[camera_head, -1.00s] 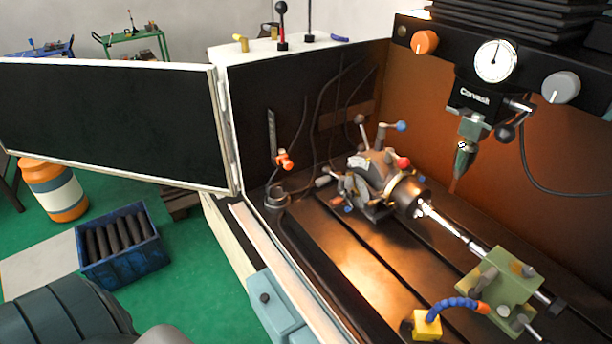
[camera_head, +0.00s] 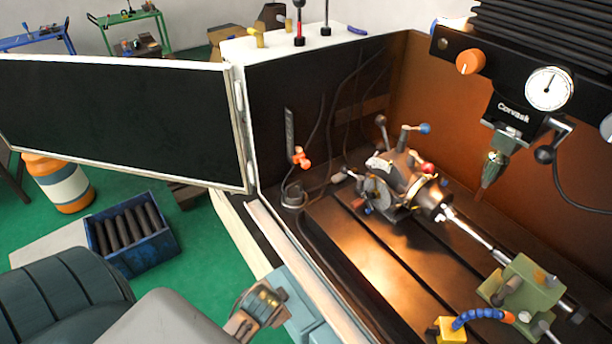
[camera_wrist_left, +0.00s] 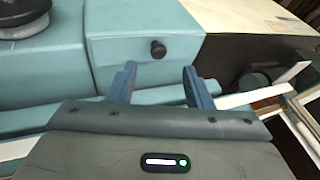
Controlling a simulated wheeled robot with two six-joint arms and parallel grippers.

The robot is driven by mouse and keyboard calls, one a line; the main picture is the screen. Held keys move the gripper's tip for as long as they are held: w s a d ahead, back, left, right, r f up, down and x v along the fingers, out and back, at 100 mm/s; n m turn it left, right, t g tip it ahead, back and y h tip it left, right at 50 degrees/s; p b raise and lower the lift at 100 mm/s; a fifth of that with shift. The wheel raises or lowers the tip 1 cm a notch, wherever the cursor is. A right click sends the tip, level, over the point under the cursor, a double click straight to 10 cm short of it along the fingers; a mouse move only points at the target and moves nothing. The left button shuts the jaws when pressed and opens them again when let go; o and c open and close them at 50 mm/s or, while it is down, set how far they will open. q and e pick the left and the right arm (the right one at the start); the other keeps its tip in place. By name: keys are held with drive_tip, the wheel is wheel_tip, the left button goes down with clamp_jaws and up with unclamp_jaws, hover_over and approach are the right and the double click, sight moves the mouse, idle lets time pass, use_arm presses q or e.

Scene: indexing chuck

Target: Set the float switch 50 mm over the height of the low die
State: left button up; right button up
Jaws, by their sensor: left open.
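What looks like the float switch, an orange slider (camera_head: 301,158), sits at the lower part of an upright metal strip (camera_head: 289,126) on the machine's dark inner left wall. A dark round cup-like base (camera_head: 294,196) stands below it. I cannot pick out a low die in these views. My left gripper (camera_head: 265,299) is at the bottom of the head view, outside the machine and well below the orange slider. In the left wrist view its two blue fingers (camera_wrist_left: 161,85) are spread with nothing between them, facing a teal box with a black knob (camera_wrist_left: 158,49). My right gripper is out of view.
An open dark door (camera_head: 120,120) stands at the left. The indexing chuck (camera_head: 398,188) with levers and a shaft is on the slotted bed, near a green tailstock (camera_head: 525,282). A spindle (camera_head: 495,165) hangs above. A blue crate of bars (camera_head: 130,240) is on the floor.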

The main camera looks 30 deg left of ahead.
use_arm(q)
wheel_tip(320, 180, up, 7)
drive_tip(key=w, duration=0.1)
drive_tip(key=m+t+y, duration=0.7)
drive_tip(key=m, duration=0.8)
approach(307, 166)
drive_tip(key=p+x, duration=0.2)
drive_tip(key=x, duration=0.7)
drive_tip(key=shift+w+a+p, duration=0.25)
drive_tip(key=shift+w+p, duration=0.05)
drive_tip(key=shift+p, duration=0.05)
drive_tip(key=shift+w+a+f, duration=0.25)
drive_tip(key=shift+w+a, duration=0.1)
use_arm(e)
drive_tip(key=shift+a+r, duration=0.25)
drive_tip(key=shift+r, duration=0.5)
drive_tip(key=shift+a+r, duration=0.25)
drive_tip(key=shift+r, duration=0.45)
use_arm(q)
drive_tip(key=shift+r, duration=0.1)
clamp_jaws()
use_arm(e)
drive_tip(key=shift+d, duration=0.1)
